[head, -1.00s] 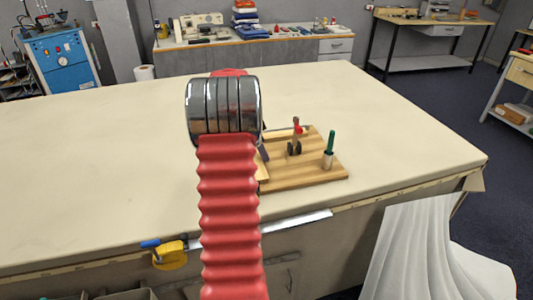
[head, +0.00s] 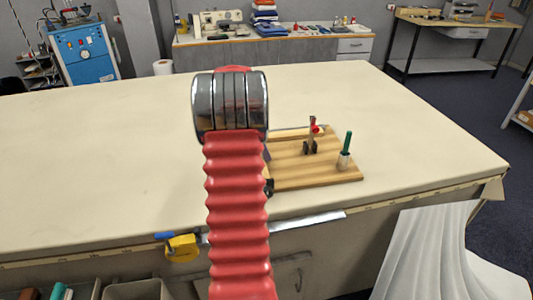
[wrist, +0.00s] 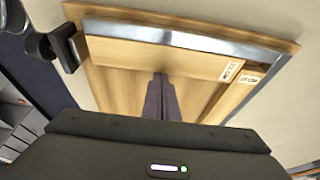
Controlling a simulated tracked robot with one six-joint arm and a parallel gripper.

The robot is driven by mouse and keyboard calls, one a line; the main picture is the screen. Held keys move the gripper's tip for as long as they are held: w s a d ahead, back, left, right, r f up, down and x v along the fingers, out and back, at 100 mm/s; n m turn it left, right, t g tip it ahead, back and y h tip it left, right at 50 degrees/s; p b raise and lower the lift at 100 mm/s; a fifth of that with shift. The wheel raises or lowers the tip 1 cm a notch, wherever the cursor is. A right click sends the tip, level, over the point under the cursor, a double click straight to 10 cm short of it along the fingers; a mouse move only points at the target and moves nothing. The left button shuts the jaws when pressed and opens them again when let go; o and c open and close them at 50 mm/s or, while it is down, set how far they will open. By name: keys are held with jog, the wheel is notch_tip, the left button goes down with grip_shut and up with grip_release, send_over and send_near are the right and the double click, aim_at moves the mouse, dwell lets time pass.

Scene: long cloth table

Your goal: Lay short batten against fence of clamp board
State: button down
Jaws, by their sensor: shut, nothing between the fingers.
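The clamp board (head: 320,174) lies on the cloth table right of my arm in the head view. In the wrist view the board (wrist: 120,88) fills the middle, with a silvery metal fence (wrist: 185,38) along its far side. The short batten (wrist: 150,53), pale wood with a small label at its right end, lies along the fence. It looks parallel to the fence and close against it; I cannot tell if it touches all along. My gripper (wrist: 161,78) is shut and empty, its dark fingertips at the batten's near edge.
A red-tipped toggle clamp (head: 312,135) and a green-handled tool (head: 346,150) stand on the board. In the wrist view a black clamp part (wrist: 52,46) sits at the board's left corner. A yellow tape measure (head: 181,247) hangs at the table's front edge. The left tabletop is clear.

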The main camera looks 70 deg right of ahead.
jog(key=s+d, duration=0.2)
jog(key=s, duration=0.1)
jog(key=shift+s, duration=0.3)
jog(key=v, duration=1)
jog(key=shift+a, duration=0.1)
